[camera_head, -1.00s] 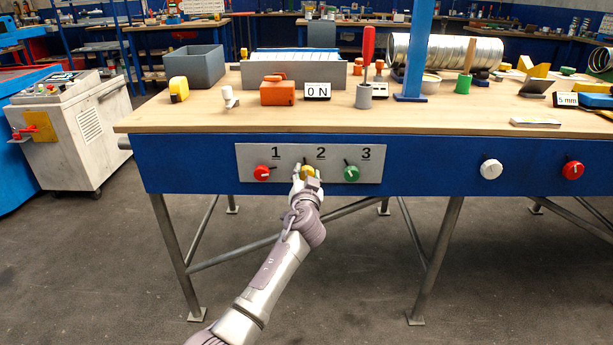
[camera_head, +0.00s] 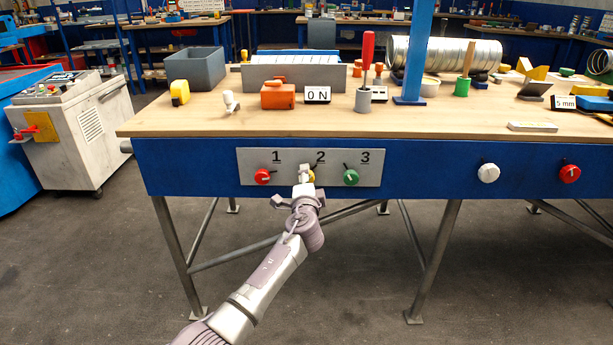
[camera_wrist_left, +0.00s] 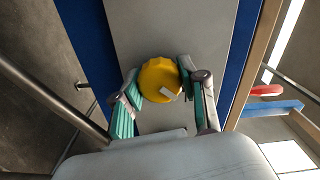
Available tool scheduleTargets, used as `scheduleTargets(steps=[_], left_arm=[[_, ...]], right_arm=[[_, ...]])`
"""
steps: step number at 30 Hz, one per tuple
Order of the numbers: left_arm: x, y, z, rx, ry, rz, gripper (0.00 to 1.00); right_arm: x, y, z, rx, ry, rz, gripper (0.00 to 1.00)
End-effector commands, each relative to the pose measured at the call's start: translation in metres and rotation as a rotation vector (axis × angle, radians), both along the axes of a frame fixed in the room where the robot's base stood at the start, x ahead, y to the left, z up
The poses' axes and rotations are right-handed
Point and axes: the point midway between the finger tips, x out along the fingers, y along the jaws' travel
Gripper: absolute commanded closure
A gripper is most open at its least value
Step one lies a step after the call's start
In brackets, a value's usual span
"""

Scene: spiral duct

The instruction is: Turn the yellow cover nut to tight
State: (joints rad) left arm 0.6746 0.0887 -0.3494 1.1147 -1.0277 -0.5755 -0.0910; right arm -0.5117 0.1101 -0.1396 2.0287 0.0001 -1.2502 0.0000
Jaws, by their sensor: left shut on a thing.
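The yellow cover nut (camera_wrist_left: 158,80) is a round, ridged knob with a white mark, on the grey panel under the number 2. In the head view only a sliver of the yellow nut (camera_head: 312,177) shows behind my left gripper (camera_head: 305,178). In the left wrist view the two fingers of my left gripper (camera_wrist_left: 158,88) stand on either side of the nut and are shut on it. The white mark points to the lower right in that view. My right gripper is not in view.
A red knob (camera_head: 262,177) under 1 and a green knob (camera_head: 351,178) under 3 flank the nut on the grey panel (camera_head: 330,155). A white knob (camera_head: 488,173) and another red knob (camera_head: 570,174) sit further right. The bench top (camera_head: 220,122) overhangs above.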

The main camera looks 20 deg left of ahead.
Motion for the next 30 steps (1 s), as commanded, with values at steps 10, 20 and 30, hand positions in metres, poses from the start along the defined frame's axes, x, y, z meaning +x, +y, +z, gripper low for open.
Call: scheduleTargets(steps=[10,20,30], left_arm=[[0.000,0.000,0.000,0.305,0.092,-0.001,0.93],[0.000,0.000,-0.001,0.503,0.149,-0.001,0.93],[-0.001,0.000,-0.002,0.580,0.171,-0.002,0.93]], right_arm=[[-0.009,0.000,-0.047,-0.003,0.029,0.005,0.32],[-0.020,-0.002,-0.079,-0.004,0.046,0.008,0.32],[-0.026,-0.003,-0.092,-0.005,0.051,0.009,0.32]])
